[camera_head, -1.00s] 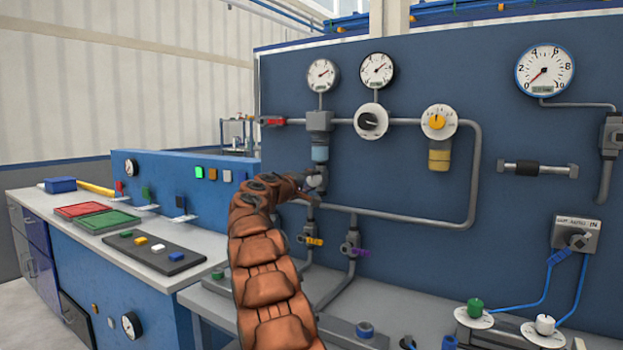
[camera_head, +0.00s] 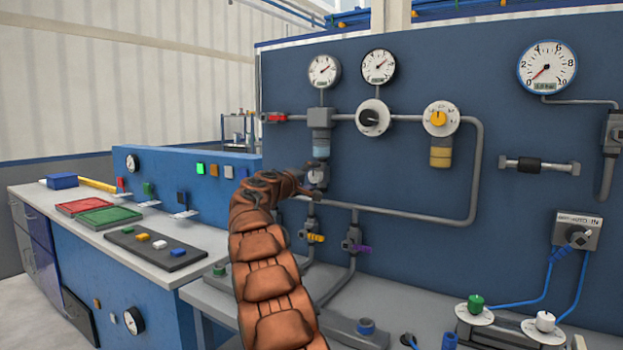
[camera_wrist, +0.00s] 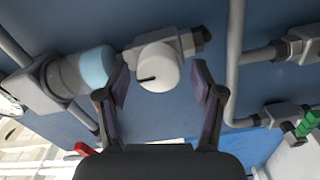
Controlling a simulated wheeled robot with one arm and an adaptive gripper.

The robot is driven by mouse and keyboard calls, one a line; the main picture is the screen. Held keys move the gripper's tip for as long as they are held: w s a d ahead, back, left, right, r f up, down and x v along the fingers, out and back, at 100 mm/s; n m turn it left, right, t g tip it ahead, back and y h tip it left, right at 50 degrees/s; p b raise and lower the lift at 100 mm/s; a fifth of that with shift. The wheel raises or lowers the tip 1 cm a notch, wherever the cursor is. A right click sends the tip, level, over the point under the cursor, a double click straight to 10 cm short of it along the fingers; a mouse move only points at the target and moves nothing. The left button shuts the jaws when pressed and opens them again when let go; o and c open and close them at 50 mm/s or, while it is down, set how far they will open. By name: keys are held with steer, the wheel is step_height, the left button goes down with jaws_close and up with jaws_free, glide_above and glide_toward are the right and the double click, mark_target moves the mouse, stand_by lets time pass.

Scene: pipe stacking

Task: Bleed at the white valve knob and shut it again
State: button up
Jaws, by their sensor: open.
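The white valve knob (camera_wrist: 158,72) shows in the wrist view as a round white cap with a dark slot mark on its face, on a grey fitting beside a pale blue bowl. My gripper (camera_wrist: 161,80) is open, with one dark finger on each side of the knob and gaps between. Whether either finger touches it cannot be told. In the head view the knob (camera_head: 317,173) sits below the blue-bowled unit, partly hidden by my gripper (camera_head: 308,186).
Grey pipes (camera_head: 400,214) run along the blue panel (camera_head: 420,265). Below are a yellow handle (camera_head: 316,238) and a purple handle (camera_head: 362,248). A red handle (camera_head: 274,117) is at upper left. Another white knob (camera_head: 545,321) and a green knob (camera_head: 475,305) stand on the bench.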

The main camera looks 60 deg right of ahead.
steer(key=shift+s+a+r, duration=0.1)
steer(key=shift+a+r, duration=0.05)
steer(key=shift+a, duration=0.6)
steer(key=a, duration=1)
steer(key=shift+s+a, duration=0.2)
steer(key=shift+a, duration=0.05)
